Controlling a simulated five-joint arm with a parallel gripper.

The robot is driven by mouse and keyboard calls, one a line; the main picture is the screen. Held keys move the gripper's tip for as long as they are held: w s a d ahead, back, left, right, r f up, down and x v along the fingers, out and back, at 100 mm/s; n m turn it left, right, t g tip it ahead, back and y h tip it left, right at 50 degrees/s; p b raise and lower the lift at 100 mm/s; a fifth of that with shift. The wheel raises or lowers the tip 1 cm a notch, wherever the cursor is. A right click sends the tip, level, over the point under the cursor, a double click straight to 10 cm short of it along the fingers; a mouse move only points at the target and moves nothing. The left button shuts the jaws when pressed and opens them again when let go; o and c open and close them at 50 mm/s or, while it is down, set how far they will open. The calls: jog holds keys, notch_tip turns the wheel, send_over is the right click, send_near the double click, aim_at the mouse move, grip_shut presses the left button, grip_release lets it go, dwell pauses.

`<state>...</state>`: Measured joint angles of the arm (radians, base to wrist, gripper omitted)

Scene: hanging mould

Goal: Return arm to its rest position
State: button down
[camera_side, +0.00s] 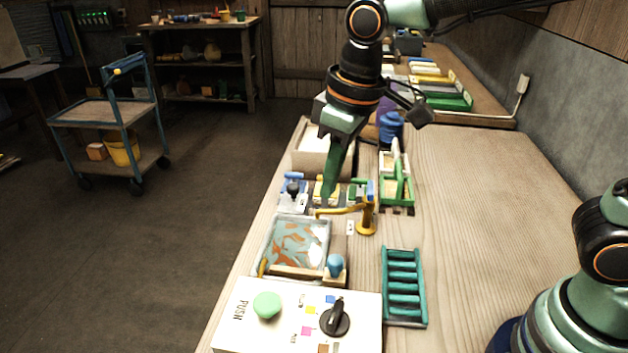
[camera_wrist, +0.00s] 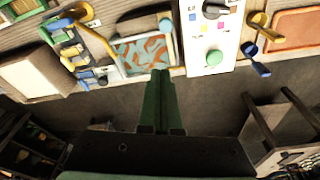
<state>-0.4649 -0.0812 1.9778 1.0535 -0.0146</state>
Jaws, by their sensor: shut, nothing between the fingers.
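My gripper (camera_side: 332,182) points down over the work table, with its green fingers together and nothing between them. It also shows in the wrist view (camera_wrist: 160,74), where the two fingers lie side by side. In the side view the fingertips appear close to the small blue, yellow and green fixtures (camera_side: 292,192) behind the tray. I cannot tell whether they touch. The yellow hook stand (camera_side: 366,218) is just right of the fingertips. The hanging mould itself I cannot pick out.
A tray with an orange and grey pattern (camera_side: 264,250), a white panel with a green button (camera_side: 240,335) and a teal rack (camera_side: 388,290) stand nearer the camera. A pale box (camera_side: 308,160) is behind my fingers.

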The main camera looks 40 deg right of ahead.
jog(key=s+d+m+t, duration=0.1)
jog(key=s+d+m, duration=0.1)
jog(key=d, duration=0.6)
jog(key=s+d+r+m+t+h, duration=0.1)
jog(key=s+d+m+t, duration=0.1)
jog(key=d, duration=0.7)
jog(key=shift+s+m+t, duration=0.3)
jog(key=shift+s+m, duration=0.35)
jog(key=shift+m, duration=0.05)
